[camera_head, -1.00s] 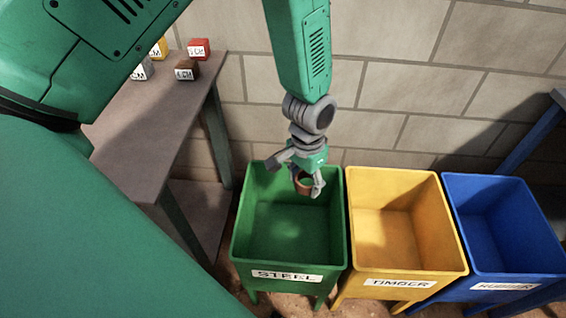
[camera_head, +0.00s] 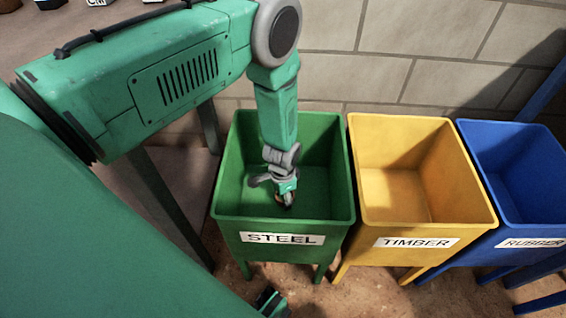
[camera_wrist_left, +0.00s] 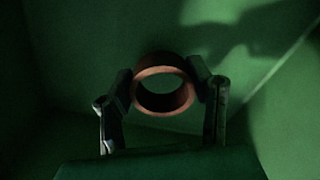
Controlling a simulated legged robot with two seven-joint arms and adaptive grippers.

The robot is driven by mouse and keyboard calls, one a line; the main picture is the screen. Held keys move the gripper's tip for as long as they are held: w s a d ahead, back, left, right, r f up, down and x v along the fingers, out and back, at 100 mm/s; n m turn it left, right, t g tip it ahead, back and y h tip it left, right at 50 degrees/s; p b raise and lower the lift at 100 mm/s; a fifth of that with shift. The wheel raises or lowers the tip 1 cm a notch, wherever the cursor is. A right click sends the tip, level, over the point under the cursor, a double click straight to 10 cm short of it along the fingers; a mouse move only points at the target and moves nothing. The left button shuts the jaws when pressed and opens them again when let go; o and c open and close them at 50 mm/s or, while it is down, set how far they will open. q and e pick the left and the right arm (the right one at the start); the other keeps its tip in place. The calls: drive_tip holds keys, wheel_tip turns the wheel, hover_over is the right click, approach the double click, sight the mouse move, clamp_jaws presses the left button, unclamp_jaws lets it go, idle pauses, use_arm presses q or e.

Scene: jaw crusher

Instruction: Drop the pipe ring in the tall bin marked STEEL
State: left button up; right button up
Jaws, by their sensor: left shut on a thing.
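The green bin marked STEEL (camera_head: 231,217) stands at the left of a row of bins in the head view. My left gripper (camera_head: 285,198) reaches down inside it, below the rim. In the left wrist view, the reddish-brown pipe ring (camera_wrist_left: 158,63) sits between the two fingers of the left gripper (camera_wrist_left: 163,90), which are shut on its outer sides. The ring's open end faces the camera, and green bin walls surround it. In the head view the ring is mostly hidden by the gripper.
The yellow TIMBER bin (camera_head: 430,222) and the blue RUBBER bin (camera_head: 513,222) stand close on the right. A table with several small labelled items is at the upper left. A block wall (camera_head: 420,35) rises behind the bins.

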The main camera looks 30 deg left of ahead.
use_arm(q)
drive_tip(key=shift+d+f, duration=0.2)
drive_tip(key=shift+f, duration=0.4)
wheel_tip(320, 180, down, 2)
drive_tip(key=shift+f+b, duration=0.25)
drive_tip(key=shift+b, duration=0.55)
drive_tip(key=shift+f, duration=0.35)
drive_tip(key=shift+a, duration=0.1)
drive_tip(key=shift+c, duration=0.7)
drive_tip(key=o, duration=1.1)
drive_tip(key=shift+f, duration=0.1)
drive_tip(key=shift+c, duration=0.2)
drive_tip(key=o, duration=0.4)
drive_tip(key=shift+r, duration=0.2)
wheel_tip(320, 180, up, 12)
drive_tip(key=p, duration=0.4)
